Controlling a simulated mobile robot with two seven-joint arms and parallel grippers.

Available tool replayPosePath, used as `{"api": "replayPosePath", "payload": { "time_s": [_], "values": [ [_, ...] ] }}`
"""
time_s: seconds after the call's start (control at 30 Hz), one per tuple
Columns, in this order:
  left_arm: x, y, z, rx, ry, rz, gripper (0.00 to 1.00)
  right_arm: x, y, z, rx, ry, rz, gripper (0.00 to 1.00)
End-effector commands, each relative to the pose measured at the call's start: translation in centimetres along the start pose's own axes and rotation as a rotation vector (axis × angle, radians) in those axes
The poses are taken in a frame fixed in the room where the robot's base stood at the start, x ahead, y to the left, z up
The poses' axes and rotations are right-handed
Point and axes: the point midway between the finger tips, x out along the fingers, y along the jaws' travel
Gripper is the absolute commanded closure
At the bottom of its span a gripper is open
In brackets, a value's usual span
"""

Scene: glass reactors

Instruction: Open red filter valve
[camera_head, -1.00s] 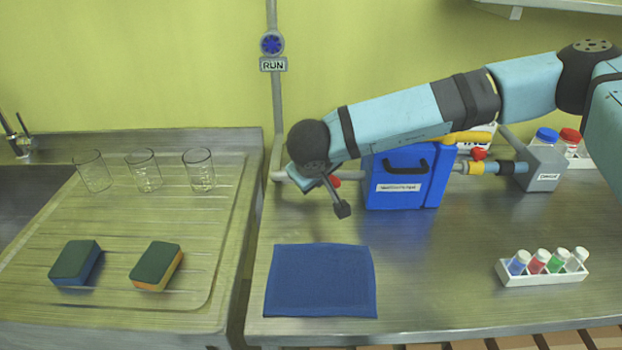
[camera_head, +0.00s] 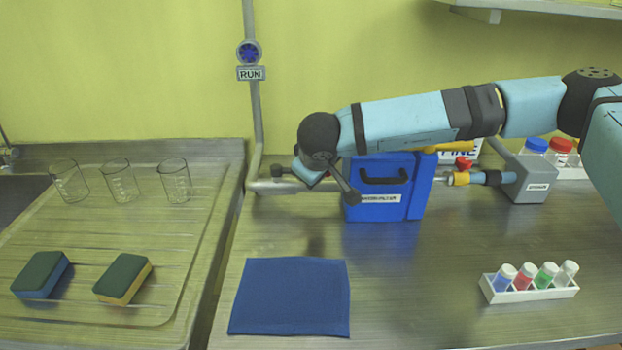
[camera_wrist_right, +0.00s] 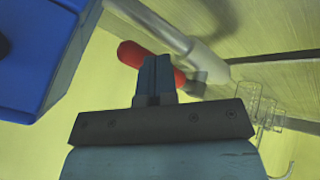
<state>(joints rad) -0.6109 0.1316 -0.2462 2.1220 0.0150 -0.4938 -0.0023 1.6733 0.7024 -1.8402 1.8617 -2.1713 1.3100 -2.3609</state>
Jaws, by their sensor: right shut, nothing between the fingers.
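A red valve handle (camera_wrist_right: 134,55) shows in the right wrist view, on the pipe beside the blue filter box. My right gripper (camera_wrist_right: 156,75) is shut and empty. Its fingers overlap the red handle in that view, and part of the handle is hidden behind them; I cannot tell whether they touch. In the head view my right gripper (camera_head: 310,178) is at the left side of the blue filter box (camera_head: 412,200), over the pipe, and largely covers the handle there. Another red valve knob (camera_head: 463,162) is on the pipe right of the box. My left gripper is not in view.
A grey box (camera_head: 530,185) stands at the right pipe's end. A vial rack (camera_head: 530,293) and a blue cloth (camera_head: 290,297) lie on the bench front. Glass beakers (camera_head: 118,184) and sponges (camera_head: 122,280) are on the left drainboard. A RUN sign (camera_head: 251,73) hangs on the upright pipe.

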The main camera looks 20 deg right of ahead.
Motion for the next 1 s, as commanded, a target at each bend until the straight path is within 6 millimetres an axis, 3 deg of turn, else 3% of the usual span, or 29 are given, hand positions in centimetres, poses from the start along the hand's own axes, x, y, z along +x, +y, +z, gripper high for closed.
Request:
{"api": "replayPosePath", "payload": {
  "time_s": [0.4,1.0],
  "values": [
    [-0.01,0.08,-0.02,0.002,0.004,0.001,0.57,0.64,0.92,-0.16,0.001,-0.002,0.001,1.00],
    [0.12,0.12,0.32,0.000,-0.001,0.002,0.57,0.49,0.73,-0.40,0.003,-0.001,0.003,1.00]
  ]
}}
